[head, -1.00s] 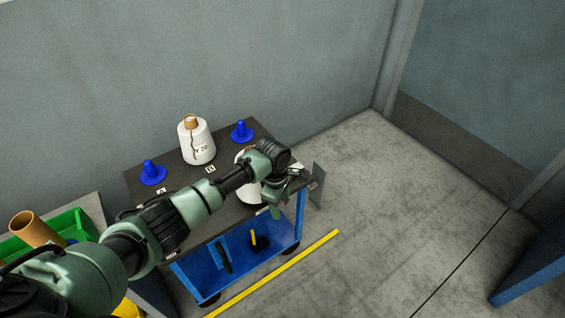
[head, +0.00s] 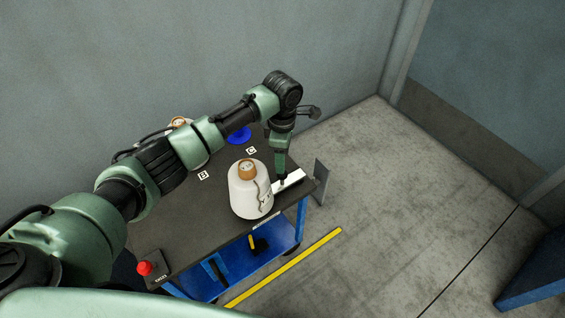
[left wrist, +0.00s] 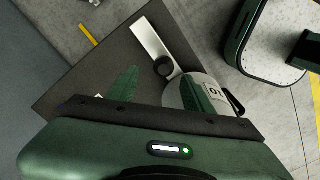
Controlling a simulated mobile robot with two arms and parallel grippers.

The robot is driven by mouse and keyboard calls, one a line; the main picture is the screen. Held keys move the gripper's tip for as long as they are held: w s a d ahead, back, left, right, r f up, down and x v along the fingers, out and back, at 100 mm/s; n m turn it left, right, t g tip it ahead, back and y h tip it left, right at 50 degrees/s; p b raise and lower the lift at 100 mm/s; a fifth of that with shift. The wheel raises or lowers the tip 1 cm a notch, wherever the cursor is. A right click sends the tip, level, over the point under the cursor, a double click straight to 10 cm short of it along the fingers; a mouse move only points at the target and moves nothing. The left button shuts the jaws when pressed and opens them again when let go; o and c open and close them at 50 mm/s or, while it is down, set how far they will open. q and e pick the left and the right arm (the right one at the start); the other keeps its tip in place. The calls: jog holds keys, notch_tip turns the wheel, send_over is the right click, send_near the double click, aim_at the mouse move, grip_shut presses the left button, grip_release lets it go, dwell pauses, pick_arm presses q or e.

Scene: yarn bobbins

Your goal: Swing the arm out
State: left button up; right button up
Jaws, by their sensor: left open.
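My left arm reaches over the dark top of a blue cart (head: 200,235). Its gripper (head: 281,178) points down by the cart's right end, just right of a white yarn bobbin (head: 247,196) with a brown core. In the left wrist view the gripper (left wrist: 158,88) is open, its green fingers apart. The right finger overlaps the bobbin (left wrist: 178,92) there; I cannot tell whether they touch. A second bobbin (head: 179,122) stands at the back, mostly hidden behind my arm. My right gripper is not in view.
A blue peg (head: 240,135) stands at the back of the cart top. A white strip (head: 291,181) lies at its right end. A red button (head: 145,268) is at the near left corner. A yellow line (head: 285,268) marks the floor; bare floor (head: 400,200) lies right.

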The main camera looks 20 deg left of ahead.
pick_arm(q)
jog(key=f, duration=0.6)
jog(key=shift+s+d, duration=0.1)
jog(key=shift+s, duration=0.25)
jog(key=shift+f, duration=0.5)
grip_shut()
pick_arm(e)
jog(key=shift+s+d+f, duration=0.2)
jog(key=shift+s, duration=0.15)
jog(key=shift+s+d+f, duration=0.15)
jog(key=shift+s, duration=0.2)
jog(key=shift+s+a, duration=0.1)
jog(key=shift+s, duration=0.1)
